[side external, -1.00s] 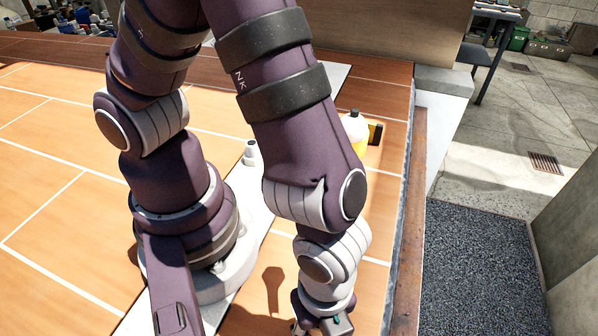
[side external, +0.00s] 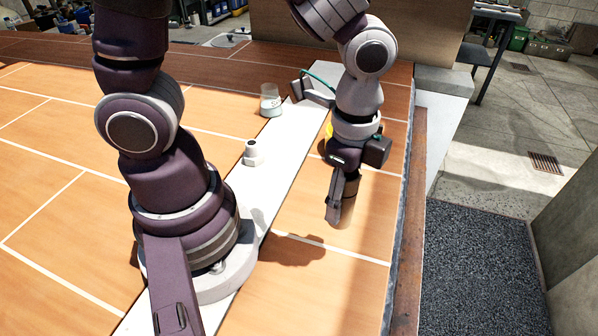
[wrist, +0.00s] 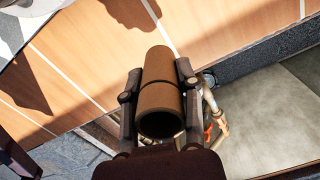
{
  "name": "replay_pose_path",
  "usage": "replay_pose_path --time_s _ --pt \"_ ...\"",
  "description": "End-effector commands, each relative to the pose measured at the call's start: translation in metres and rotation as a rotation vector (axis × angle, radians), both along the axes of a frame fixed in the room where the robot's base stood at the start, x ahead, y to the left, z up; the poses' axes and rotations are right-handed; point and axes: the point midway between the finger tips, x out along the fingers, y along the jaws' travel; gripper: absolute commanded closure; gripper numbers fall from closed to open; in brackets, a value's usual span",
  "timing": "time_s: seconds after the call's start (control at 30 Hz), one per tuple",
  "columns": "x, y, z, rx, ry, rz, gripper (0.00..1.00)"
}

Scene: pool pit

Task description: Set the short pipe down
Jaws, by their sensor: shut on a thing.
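The short pipe (side external: 348,212) is a brown, hollow cylinder. My gripper (side external: 342,204) is shut on it, and the pipe hangs below the wrist near the right side of the tiled top in the side view. A shadow lies on the tiles to its left, and the pipe appears to be clear of the surface. In the wrist view, the pipe (wrist: 160,80) sits between the two dark fingers of my gripper (wrist: 159,92), one on each side, with its open end facing the camera.
A white strip (side external: 290,150) crosses the tiled top (side external: 330,270). A small white bottle (side external: 254,154) and a clear jar (side external: 270,102) stand by it. A yellow thing (side external: 328,134) is mostly hidden behind my wrist. The top's edge (side external: 410,230) drops off at right.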

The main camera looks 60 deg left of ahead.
Motion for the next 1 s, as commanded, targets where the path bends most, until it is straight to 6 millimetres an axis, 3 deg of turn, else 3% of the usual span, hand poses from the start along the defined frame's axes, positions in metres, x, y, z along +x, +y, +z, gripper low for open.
replay_pose_path --time_s 0.1,0.2,0.3,0.4,0.6,1.0 --pt "0.012 0.061 -0.009 0.001 0.004 0.291 1.0" --pt "0.007 0.114 -0.016 0.0 0.003 0.542 1.0" --pt "-0.01 0.156 -0.021 0.0 0.002 0.761 1.0" --pt "-0.027 0.183 -0.026 0.0 0.001 0.925 1.0" --pt "-0.043 0.207 -0.029 0.001 -0.002 1.065 1.0" --pt "0.014 0.259 -0.038 0.001 -0.001 1.069 1.0"
